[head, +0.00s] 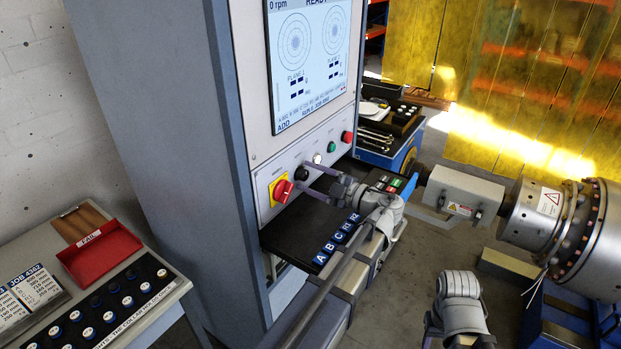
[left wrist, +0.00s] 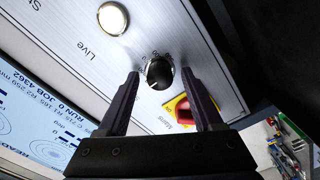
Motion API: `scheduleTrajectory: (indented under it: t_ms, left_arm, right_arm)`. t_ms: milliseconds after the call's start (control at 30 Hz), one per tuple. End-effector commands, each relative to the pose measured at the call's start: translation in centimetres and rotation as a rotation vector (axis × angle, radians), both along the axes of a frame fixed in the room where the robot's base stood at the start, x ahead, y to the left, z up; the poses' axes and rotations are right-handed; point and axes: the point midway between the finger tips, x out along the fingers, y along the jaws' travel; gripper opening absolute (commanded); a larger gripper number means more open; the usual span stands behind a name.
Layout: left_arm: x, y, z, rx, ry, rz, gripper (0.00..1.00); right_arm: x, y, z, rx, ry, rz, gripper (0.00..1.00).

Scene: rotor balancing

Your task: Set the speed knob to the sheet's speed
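The black speed knob (head: 301,173) is on the machine's front panel, between the red and yellow mains switch (head: 281,190) and a white lit button (head: 317,158). In the left wrist view the knob (left wrist: 158,71) has small markings around it, too small to read. My left gripper (head: 304,176) is open in front of the panel, with one finger on each side of the knob. Gaps show between the fingers and the knob. The job sheet (head: 37,286), headed JOB 4362, is at the lower left; its speed line is unreadable.
The screen (head: 308,60) reads 0 rpm and job 4362. Green (head: 332,147) and red (head: 347,137) buttons are further along the panel. A black shelf (head: 290,235) with lettered blue blocks lies below. A red FAIL tray (head: 100,252) stands at left.

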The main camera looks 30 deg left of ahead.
Motion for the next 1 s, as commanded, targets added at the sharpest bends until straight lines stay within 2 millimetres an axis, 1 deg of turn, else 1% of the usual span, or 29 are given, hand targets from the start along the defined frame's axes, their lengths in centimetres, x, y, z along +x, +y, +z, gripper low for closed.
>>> scheduleTrajectory:
  t_ms: [33, 67, 567, 833, 1000]
  left_arm:
    - [0.00, -0.02, 0.00, 0.000, 0.000, 0.000, 0.60]
    - [0.00, -0.02, 0.00, 0.000, 0.000, 0.000, 0.57]
    - [-0.01, -0.04, -0.02, 0.000, 0.000, 0.000, 0.01]
    - [-0.01, -0.04, -0.03, -0.001, 0.004, 0.001, 0.00]
    - [-0.02, -0.05, -0.04, 0.002, 0.045, 0.000, 0.00]
  right_arm:
    - [0.00, 0.00, 0.00, 0.000, 0.000, 0.000, 0.50]
    - [0.00, 0.00, 0.00, 0.000, 0.000, 0.000, 0.50]
    - [0.00, 0.00, 0.00, 0.000, 0.000, 0.000, 0.50]
    - [0.00, 0.00, -0.01, 0.000, 0.000, 0.000, 0.50]
    - [0.00, 0.00, -0.01, 0.000, 0.000, 0.000, 0.50]
